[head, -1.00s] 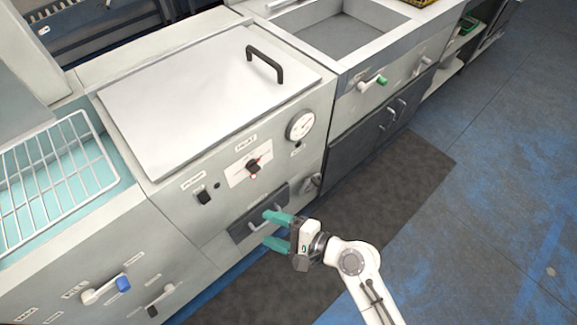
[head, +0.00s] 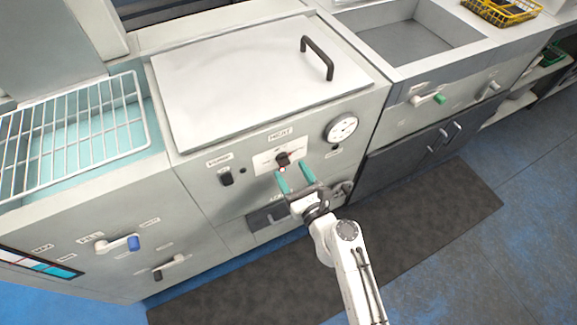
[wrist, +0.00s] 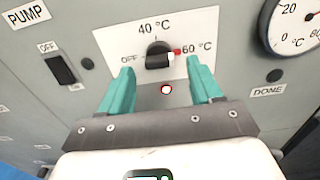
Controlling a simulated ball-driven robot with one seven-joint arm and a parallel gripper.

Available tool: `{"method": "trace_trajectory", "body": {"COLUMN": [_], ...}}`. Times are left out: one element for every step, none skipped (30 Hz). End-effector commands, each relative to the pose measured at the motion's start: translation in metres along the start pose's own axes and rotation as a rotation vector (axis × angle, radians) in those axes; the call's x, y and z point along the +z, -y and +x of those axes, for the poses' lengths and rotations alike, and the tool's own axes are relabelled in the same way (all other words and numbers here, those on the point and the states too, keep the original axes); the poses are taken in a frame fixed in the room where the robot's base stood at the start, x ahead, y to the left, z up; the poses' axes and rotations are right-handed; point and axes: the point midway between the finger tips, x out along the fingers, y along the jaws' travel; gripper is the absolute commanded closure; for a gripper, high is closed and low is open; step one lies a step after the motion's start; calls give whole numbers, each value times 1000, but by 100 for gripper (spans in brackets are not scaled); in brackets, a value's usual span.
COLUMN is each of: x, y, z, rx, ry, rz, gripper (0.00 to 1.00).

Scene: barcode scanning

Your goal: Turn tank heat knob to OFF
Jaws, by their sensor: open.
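The tank heat knob (head: 283,158) is a small black knob on a white plate on the tank's front panel. In the wrist view the knob (wrist: 158,54) has its red-tipped pointer toward the right, at the 60 °C mark. OFF is printed on its left and 40 °C above it. My gripper (head: 291,171) is open and empty, with its teal fingers aimed at the panel just below the knob. In the wrist view the fingers (wrist: 160,68) stand apart to the left and right of the knob. I see no contact with it.
A red-and-white indicator light (wrist: 167,90) sits below the knob. A black pump switch (head: 226,178) is to the left and a round temperature gauge (head: 341,128) to the right. A recessed handle (head: 266,216) lies below. The tank lid (head: 258,82) is closed.

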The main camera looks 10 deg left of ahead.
Motion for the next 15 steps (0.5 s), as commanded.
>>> {"method": "trace_trajectory", "body": {"x": [0, 0, 0, -1, 0, 0, 0, 0, 0, 0, 0, 0, 0, 0, 0], "y": [0, 0, 0, 0, 0, 0, 0, 0, 0, 0, 0, 0, 0, 0, 0], "z": [8, 12, 16, 19, 22, 24, 26, 27, 28, 29, 29, 29, 29, 29, 29], "rx": [1, 0, 1, 1, 1, 1, 1, 1, 1, 1, 1, 1, 1, 0, 1], "ry": [1, 1, 1, 1, 0, 1, 1, 0, 0, 0, -1, -1, 0, -1, 0], "rz": [0, 0, -1, -1, -1, -1, -2, -2, -2, -2, -2, -2, -2, -2, -2], "gripper": [36, 36, 36, 36, 36, 36, 36, 36, 36, 36, 36, 36, 36, 36, 36]}}
